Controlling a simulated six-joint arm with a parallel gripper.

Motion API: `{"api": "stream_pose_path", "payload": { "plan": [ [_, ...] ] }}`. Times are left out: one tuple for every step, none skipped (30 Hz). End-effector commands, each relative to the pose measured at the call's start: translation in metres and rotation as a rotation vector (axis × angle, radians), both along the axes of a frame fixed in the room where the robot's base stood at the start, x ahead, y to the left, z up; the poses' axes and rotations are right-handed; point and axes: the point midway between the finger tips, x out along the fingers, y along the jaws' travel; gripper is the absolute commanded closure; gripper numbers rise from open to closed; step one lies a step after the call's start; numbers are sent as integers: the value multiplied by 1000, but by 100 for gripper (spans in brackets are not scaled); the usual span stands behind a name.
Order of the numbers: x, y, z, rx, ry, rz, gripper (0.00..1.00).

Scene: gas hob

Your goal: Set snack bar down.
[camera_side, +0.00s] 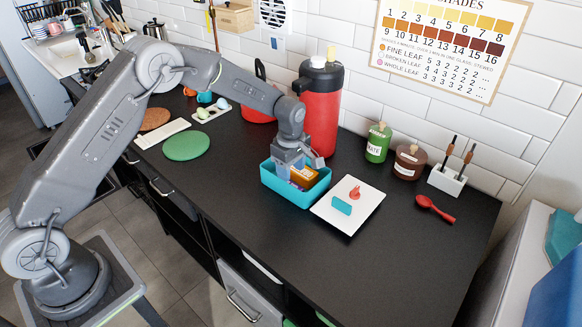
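My gripper (291,166) points down into the left part of the teal bin (313,195) on the black counter. An orange-brown packet (304,174) shows in the bin right beside the fingers. A purple piece (296,185) shows low in the bin at the fingers. I cannot tell which of these is the snack bar. The fingertips are partly hidden by the bin wall and the items, so I cannot tell whether they grip anything.
A white board (327,212) with a teal block (341,205) and a small red item (354,192) lies right of the bin. A tall red dispenser (321,110) stands close behind. Green (376,145) and brown (409,163) jars stand farther right. The front right counter is clear.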

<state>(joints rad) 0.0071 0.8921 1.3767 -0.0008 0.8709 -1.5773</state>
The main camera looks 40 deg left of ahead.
Motion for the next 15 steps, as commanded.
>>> {"api": "stream_pose_path", "payload": {
  "plan": [
    [0,0,0,0,2,0,43],
    [-1,0,0,0,2,0,40],
    [-1,0,0,0,2,0,39],
    [-1,0,0,0,3,0,39],
    [-1,0,0,0,3,0,39],
    [-1,0,0,0,3,0,39],
    [-1,0,0,0,3,0,39],
    [-1,0,0,0,3,0,39],
    [-1,0,0,0,3,0,39],
    [-1,0,1,0,2,0,39],
    [-1,0,3,0,2,0,39],
    [0,0,6,0,1,0,39],
    [0,0,9,0,1,0,39],
    [0,0,12,0,1,0,39],
    [0,0,19,0,-1,0,39]
  ]
}}
